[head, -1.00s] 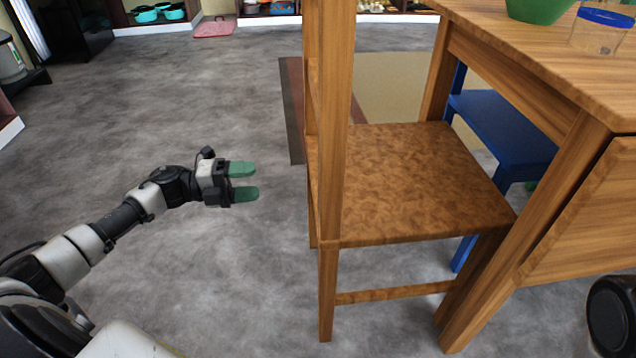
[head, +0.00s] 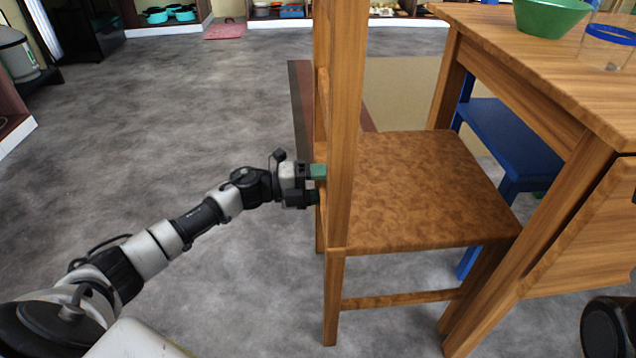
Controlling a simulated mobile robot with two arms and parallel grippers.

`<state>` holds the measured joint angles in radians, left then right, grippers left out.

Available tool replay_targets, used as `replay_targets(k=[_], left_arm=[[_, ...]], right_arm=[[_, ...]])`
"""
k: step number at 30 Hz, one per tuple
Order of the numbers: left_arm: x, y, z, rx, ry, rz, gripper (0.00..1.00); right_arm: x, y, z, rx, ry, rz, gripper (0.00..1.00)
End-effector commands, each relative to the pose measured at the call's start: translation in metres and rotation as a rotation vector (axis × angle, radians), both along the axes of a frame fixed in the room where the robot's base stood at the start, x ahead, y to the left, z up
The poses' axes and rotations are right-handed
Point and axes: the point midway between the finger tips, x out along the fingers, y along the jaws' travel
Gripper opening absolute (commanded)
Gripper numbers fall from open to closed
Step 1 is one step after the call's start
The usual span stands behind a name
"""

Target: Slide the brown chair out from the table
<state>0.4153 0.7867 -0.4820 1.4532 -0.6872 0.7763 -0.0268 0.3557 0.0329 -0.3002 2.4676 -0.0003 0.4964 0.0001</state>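The brown chair (head: 425,185) stands on the grey floor with its seat front reaching under the edge of the wooden table (head: 560,80). Its tall back (head: 345,120) faces left. My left gripper (head: 318,184) comes in from the left at the chair back, a little above seat height. Its green fingertips are partly hidden behind the back's near post. The finger bases are apart, and I see nothing clamped between them. Whether the fingers touch the chair is hidden. My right gripper is not in view.
A blue chair (head: 510,140) stands under the table's far side. A green bowl (head: 550,17) and a clear container with a blue rim (head: 608,45) are on the table. The floor left of the brown chair is clear. Shelves line the far wall.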

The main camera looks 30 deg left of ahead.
Motion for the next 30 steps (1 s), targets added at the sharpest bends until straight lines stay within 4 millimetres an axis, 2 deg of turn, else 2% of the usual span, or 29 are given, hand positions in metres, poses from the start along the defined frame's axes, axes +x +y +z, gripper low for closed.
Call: replay_targets(k=[2,13,30], left_arm=[[-0.0001,0.0002,-0.0001,0.0,0.0,0.0,0.58],[-0.0003,0.0004,0.0,-0.001,-0.001,0.0,0.01],[-0.0004,0.0005,0.0002,-0.001,0.0,0.0,0.0]], right_arm=[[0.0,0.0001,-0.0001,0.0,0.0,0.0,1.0],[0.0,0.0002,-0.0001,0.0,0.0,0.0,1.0],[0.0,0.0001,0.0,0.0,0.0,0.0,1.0]])
